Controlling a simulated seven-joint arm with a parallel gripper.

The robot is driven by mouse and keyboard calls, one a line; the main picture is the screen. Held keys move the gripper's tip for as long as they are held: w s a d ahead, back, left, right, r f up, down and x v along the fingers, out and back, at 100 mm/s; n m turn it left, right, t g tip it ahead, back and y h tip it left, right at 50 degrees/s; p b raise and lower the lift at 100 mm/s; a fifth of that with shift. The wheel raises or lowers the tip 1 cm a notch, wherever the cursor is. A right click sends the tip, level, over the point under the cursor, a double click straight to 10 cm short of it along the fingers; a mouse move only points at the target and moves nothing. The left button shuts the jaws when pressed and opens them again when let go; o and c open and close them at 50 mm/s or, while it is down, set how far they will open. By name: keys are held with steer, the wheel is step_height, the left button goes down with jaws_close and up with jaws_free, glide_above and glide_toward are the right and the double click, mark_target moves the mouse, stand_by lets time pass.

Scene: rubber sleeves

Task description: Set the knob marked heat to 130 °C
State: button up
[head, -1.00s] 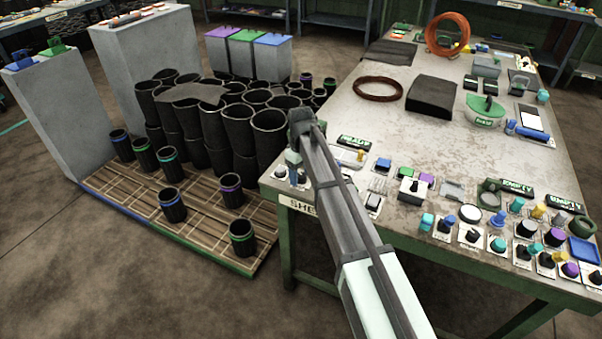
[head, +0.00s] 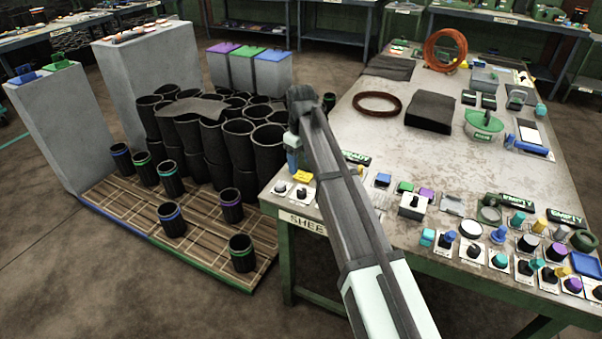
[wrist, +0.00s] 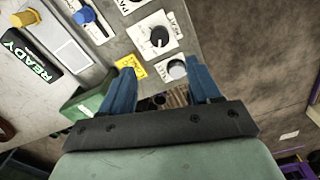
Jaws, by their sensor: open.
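In the wrist view a black round knob (wrist: 159,38) stands on a white plate with dial marks; its rotated caption is too small to read surely. My gripper (wrist: 162,72), with blue fingers, is open and empty above this corner. It also shows in the head view (head: 292,160). No temperature reading is legible.
A yellow tag (wrist: 131,67) lies near the left finger. The grey table (head: 345,110) carries several more knobs at right. Black sleeves (head: 240,140) crowd the pallet left of the table.

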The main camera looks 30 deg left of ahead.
steer(key=shift+r, duration=1.25)
